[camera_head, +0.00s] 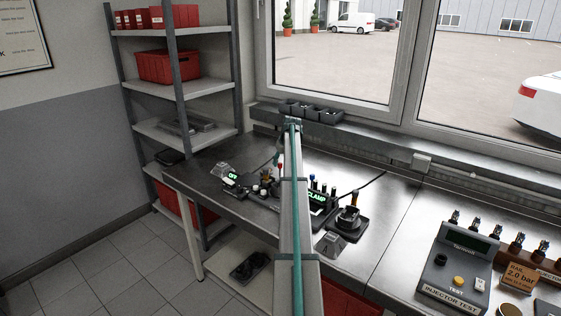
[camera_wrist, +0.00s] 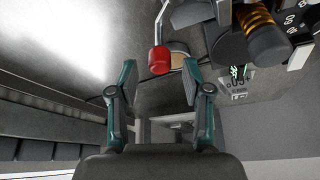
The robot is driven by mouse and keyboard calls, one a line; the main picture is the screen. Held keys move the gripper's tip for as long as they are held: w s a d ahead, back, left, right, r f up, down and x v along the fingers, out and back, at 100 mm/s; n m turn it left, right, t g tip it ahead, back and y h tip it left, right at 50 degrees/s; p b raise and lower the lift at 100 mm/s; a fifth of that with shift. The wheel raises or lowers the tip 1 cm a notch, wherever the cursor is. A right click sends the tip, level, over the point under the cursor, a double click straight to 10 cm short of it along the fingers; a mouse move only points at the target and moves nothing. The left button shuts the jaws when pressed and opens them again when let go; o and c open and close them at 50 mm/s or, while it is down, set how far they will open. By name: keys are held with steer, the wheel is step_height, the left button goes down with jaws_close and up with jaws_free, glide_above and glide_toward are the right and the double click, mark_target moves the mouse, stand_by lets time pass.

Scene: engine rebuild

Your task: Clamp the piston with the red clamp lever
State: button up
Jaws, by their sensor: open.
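The red knob (camera_wrist: 159,60) of the clamp lever shows in the wrist view, on the end of a thin metal rod. My gripper (camera_wrist: 158,82) is open, and the knob appears between and just beyond its two fingertips, with no visible contact. A small red tip (camera_head: 280,166) shows left of my arm in the head view. A display reading CLAMP (camera_head: 317,198) stands right of my arm. I cannot identify the piston for certain; a dark part with gold bands (camera_wrist: 258,20) is at the wrist view's upper right. My arm hides part of the fixture.
A small device with a green OFF display (camera_head: 232,176) is on the steel bench (camera_head: 385,200). A black stand (camera_head: 348,219) is right of my arm. An injector test box (camera_head: 459,262) is farther right. Dark bins (camera_head: 312,110) line the windowsill.

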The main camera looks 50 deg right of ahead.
steer(key=shift+w+d+f, duration=0.1)
steer(key=shift+w+f, duration=0.15)
steer(key=shift+f, duration=0.4)
jaws_close()
steer(key=shift+s+m, duration=0.1)
steer(key=shift+m, duration=0.2)
steer(key=shift+s+m+g+h+b, duration=0.45)
steer(key=shift+s+m+g+b, duration=0.5)
steer(key=shift+m, duration=1.6)
steer(key=shift+s+m+g+h+b, duration=0.6)
steer(key=shift+m+b, duration=0.55)
steer(key=shift+m, duration=1.45)
steer(key=shift+s+m+g+h+b, duration=0.35)
steer(key=shift+s+m+g+b, duration=0.55)
steer(key=shift+m, duration=1.65)
steer(key=shift+w, duration=0.1)
